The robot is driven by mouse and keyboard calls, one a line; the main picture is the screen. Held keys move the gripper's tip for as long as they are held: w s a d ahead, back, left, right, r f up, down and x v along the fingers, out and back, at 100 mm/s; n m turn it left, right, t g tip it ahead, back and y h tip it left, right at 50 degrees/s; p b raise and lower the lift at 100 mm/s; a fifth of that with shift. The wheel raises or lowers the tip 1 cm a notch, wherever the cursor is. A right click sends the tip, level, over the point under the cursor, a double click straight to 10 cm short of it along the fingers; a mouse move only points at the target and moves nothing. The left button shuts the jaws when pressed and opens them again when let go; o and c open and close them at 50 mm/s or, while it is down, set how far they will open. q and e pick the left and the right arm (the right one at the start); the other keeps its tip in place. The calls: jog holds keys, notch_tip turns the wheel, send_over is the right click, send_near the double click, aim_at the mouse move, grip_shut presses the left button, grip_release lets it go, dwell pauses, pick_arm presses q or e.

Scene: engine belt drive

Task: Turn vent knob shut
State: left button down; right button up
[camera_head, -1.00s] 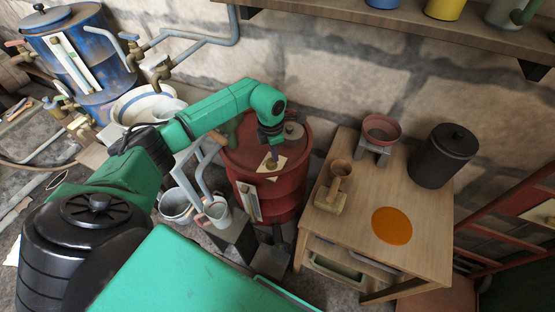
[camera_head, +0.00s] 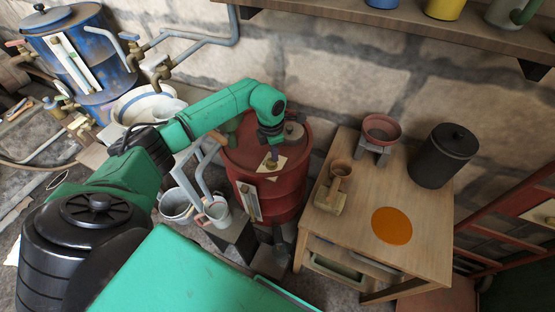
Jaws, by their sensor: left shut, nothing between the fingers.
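The vent knob (camera_head: 271,165) is a small brass-coloured piece on a pale square label on top of the red drum (camera_head: 262,190). My left arm reaches in from the left, and its gripper (camera_head: 273,155) points down over the knob. The gripper is shut; the fingertips are at or just above the knob, and I cannot tell if they touch it. The gripper partly hides the knob. My right gripper is not in view.
A wooden table (camera_head: 425,225) with a black canister (camera_head: 442,156), a red bowl (camera_head: 381,130) and an orange disc (camera_head: 391,226) stands to the right. A blue drum (camera_head: 85,55) with pipes is at the upper left. Metal cups (camera_head: 176,204) stand left of the red drum.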

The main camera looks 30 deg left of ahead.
pick_arm(q)
jog(key=c, duration=1.2)
grip_release()
jog(key=shift+s+a+f+g, duration=0.15)
jog(key=shift+s+a+f, duration=0.05)
jog(key=shift+s+f, duration=0.3)
jog(key=shift+s+a+f+g, duration=0.15)
jog(key=shift+s+f, duration=0.25)
jog(key=shift+f, duration=0.15)
jog(key=o, duration=0.4)
jog(key=shift+w+a+r, duration=0.35)
jog(key=shift+w+a, duration=0.3)
jog(key=shift+a, duration=0.1)
jog(key=shift+o, duration=1.4)
jog(key=shift+w+a+r, duration=0.1)
jog(key=shift+r, duration=0.05)
jog(key=shift+w+a+r+p, duration=0.15)
jog(key=shift+w+r+p, duration=0.15)
jog(key=shift+r+p, duration=0.4)
jog(key=r+p, duration=0.2)
jog(key=r, duration=0.1)
jog(key=shift+s+r, duration=0.2)
notch_tip(320, 180, up, 12)
jog(key=p, duration=0.8)
jog(key=shift+w, duration=0.2)
